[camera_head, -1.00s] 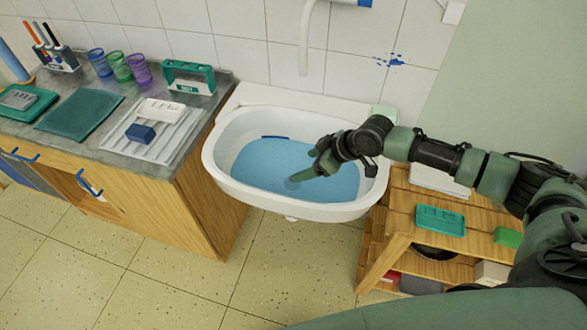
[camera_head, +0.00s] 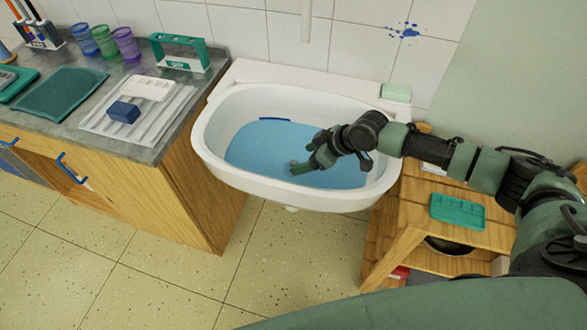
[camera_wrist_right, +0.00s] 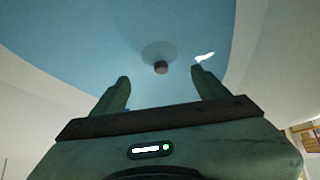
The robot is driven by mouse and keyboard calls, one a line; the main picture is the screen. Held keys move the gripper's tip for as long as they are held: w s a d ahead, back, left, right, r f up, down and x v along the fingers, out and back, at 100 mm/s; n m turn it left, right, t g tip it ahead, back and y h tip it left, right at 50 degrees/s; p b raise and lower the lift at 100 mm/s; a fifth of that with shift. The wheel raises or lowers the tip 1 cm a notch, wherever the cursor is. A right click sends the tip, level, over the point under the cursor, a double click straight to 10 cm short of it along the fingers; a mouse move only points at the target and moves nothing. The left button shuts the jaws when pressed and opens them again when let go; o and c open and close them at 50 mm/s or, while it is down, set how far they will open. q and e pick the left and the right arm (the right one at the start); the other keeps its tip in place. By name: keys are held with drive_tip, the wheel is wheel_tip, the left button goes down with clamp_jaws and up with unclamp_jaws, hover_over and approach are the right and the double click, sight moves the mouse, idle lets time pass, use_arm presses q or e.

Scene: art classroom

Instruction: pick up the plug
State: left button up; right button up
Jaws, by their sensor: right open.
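The white sink (camera_head: 215,163) holds blue water (camera_head: 255,150). In the right wrist view the plug (camera_wrist_right: 160,64) is a grey disc with a small dark knob, at the bottom of the blue water. My right gripper (camera_head: 300,168) reaches into the sink from the right in the head view. In the right wrist view its two fingers (camera_wrist_right: 160,76) are apart and empty, and the plug shows between and beyond their tips. In the head view I cannot make out the plug; the gripper seems to cover it. My left gripper is not in view.
The sink's rim surrounds the gripper. A dark blue strip (camera_head: 274,120) lies at the water's far edge. A green soap-like block (camera_head: 396,92) sits on the back right corner. A wooden shelf with a green tray (camera_head: 458,211) stands right; a counter (camera_head: 150,151) stands left.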

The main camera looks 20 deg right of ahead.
sight(294, 162)
drive_tip(key=x, duration=0.6)
drive_tip(key=shift+a, duration=0.1)
drive_tip(key=c, duration=1.4)
drive_tip(key=shift+r, duration=0.1)
